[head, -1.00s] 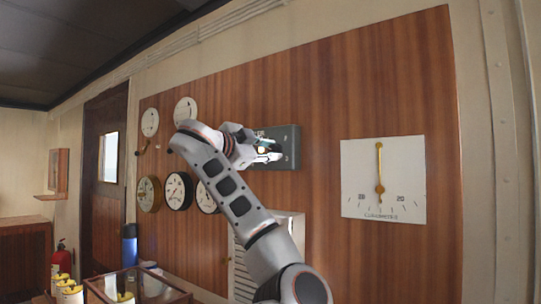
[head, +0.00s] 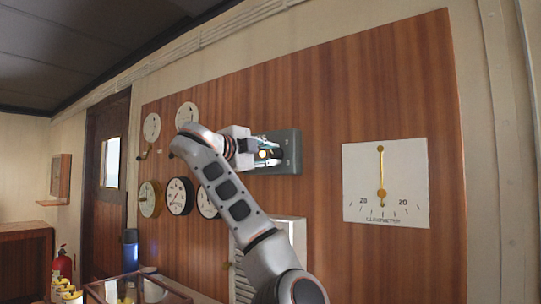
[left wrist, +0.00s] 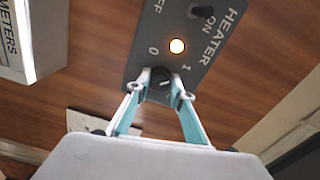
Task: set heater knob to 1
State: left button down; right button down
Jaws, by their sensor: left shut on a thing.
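The grey heater box (head: 290,150) is mounted on the wooden wall panel. The left wrist view shows its face (left wrist: 205,55) with the labels HEATER, ON, 0 and 1. The dark round heater knob (left wrist: 160,76) sits at the near end of that face, below the 0 and 1 marks. It has a light mark, but I cannot tell exactly where it points. My left gripper (head: 268,155) is at the box, with its fingertips (left wrist: 160,83) on both sides of the knob, shut on it. The fingers partly hide the knob. My right gripper is not in view.
A lit lamp (left wrist: 177,46) and a black toggle switch (left wrist: 201,12) are on the heater face. A white clinometer (head: 386,182) hangs to the right, round gauges (head: 180,195) to the left. A louvred white box (head: 290,232) is below.

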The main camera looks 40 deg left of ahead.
pick_arm(q)
jog(key=c, duration=1.8)
grip_release()
jog(key=shift+o, duration=0.2)
jog(key=s+d, duration=0.1)
jog(key=s, duration=1.1)
jog(key=shift+d, duration=0.15)
jog(key=shift+f, duration=0.1)
